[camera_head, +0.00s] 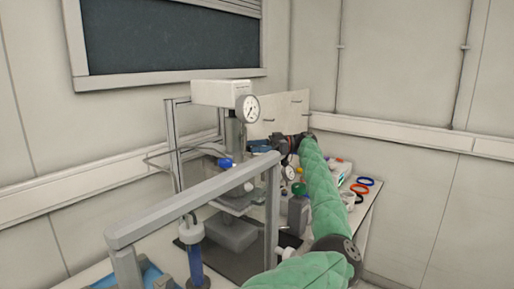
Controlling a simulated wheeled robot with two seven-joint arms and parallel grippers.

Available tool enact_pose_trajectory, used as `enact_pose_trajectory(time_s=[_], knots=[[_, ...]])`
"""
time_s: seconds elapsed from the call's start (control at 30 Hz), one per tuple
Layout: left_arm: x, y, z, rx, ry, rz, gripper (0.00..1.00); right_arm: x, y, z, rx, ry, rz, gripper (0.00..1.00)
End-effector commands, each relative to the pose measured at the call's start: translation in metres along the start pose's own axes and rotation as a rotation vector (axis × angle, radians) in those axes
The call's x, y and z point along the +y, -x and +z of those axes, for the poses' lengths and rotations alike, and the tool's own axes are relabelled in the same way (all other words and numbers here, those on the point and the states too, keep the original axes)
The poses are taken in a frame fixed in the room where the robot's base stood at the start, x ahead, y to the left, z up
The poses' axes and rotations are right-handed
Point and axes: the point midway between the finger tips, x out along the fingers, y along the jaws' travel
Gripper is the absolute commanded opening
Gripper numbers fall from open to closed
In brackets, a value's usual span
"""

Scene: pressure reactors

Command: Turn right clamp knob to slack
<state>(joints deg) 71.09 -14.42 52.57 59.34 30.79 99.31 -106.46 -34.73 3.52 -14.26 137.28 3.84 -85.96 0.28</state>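The pressure reactor stands at the centre-left, with a white head box (222,93) and a round pressure gauge (247,108). A blue knob (225,163) shows at mid height on it. I cannot make out which part is the right clamp knob; it may be hidden or too small. My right gripper is not in view.
A grey frame bar (190,205) crosses in front of the reactor. A blue-filled cylinder (194,260) stands at the bench's front left. Right of my arm are a blue ring (366,181), a red ring (360,189) and small items. A pale panel (287,112) stands behind.

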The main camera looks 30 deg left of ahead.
Motion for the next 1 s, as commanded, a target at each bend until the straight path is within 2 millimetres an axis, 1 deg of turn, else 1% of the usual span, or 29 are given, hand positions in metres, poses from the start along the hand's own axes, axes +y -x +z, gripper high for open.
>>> enact_pose_trajectory(time_s=[0.17,0.27,0.37,0.5,0.7,0.83,1.0], knots=[[0.000,0.002,0.000,0.000,0.000,0.000,0.61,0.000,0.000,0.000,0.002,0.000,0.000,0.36],[0.000,0.009,0.001,0.000,0.000,0.001,0.61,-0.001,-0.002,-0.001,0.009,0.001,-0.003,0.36],[0.001,0.022,0.001,-0.001,0.000,0.003,0.61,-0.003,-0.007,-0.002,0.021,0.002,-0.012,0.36],[0.001,0.045,0.002,0.000,-0.001,0.003,0.61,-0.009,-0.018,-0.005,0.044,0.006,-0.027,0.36],[0.001,0.069,0.001,0.000,-0.001,0.001,0.61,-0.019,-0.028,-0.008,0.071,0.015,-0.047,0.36],[0.001,0.076,0.000,0.000,0.001,0.000,0.61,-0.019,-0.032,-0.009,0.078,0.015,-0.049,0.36],[0.000,0.079,0.000,0.000,0.000,0.000,0.61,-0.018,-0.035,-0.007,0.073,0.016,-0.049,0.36]])
